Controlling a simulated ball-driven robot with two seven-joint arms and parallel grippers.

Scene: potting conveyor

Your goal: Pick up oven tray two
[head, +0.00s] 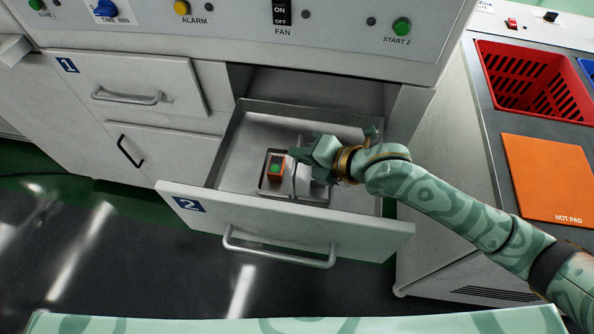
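Drawer 2 (300,222) is pulled open, with a blue "2" label and a bar handle. Inside it, a small grey metal tray (310,196) lies on the drawer floor, partly hidden by my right gripper. My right gripper (304,160) reaches in from the right, over the tray and just right of the block. Its fingers point left; their gap, and whether they touch the tray, cannot be made out. My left gripper is out of view.
Closed drawer 1 (140,85) is at the upper left. The control panel (235,22) overhangs the open drawer. On the right counter are an orange hot pad (547,180) and a red basket (535,80). The hot pad is bare.

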